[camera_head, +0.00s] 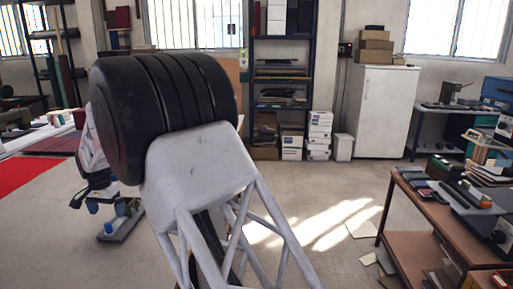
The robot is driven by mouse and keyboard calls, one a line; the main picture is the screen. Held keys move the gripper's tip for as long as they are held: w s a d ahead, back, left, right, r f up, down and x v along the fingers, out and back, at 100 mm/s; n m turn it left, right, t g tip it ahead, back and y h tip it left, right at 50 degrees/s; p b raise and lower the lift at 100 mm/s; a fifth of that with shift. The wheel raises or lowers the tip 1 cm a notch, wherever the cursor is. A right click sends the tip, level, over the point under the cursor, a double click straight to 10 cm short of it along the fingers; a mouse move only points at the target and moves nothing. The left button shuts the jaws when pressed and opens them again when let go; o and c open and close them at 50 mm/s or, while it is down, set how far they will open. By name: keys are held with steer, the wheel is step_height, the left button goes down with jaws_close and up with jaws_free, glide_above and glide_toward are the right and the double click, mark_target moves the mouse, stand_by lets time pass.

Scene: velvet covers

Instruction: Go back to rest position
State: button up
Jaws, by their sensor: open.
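My gripper (85,202) shows at the left in the head view, at the lower end of a white arm with a red mark. Its dark fingers are small in the picture; they look open and empty, and hang over the grey floor. A large black ribbed form on a white frame is close to the camera and hides part of the arm; I cannot tell whether it is part of me. A bright red cover (22,178) lies at the left edge, and a dark red cover (52,144) lies behind it.
A small stand with blue parts (124,219) is near the gripper. A brown workbench (405,205) with tools and books is at the right. Shelves with boxes (319,132) and a white cabinet (386,112) stand at the back. The floor between is mostly clear.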

steer(key=w+d+r, duration=0.1)
steer(key=d+r, duration=0.4)
steer(key=d, duration=0.7)
steer(key=d+r, duration=0.6)
steer(key=d, duration=0.5)
steer(key=s+d+r, duration=0.2)
steer(key=d, duration=0.6)
steer(key=s+d+r+t, duration=0.1)
steer(key=s+d+r, duration=0.15)
steer(key=d, duration=0.45)
steer(key=s+d+r, duration=0.1)
steer(key=s+d, duration=0.1)
steer(key=d, duration=0.6)
steer(key=s+d+t, duration=0.1)
steer(key=s+d, duration=1.3)
steer(key=d, duration=0.4)
steer(key=s+d+f, duration=0.2)
steer(key=s+d, duration=0.3)
steer(key=s, duration=0.3)
steer(key=s+d+f, duration=0.3)
steer(key=s+d, duration=0.2)
steer(key=s, duration=0.4)
steer(key=shift+f+t, duration=0.3)
steer(key=shift+f, duration=0.05)
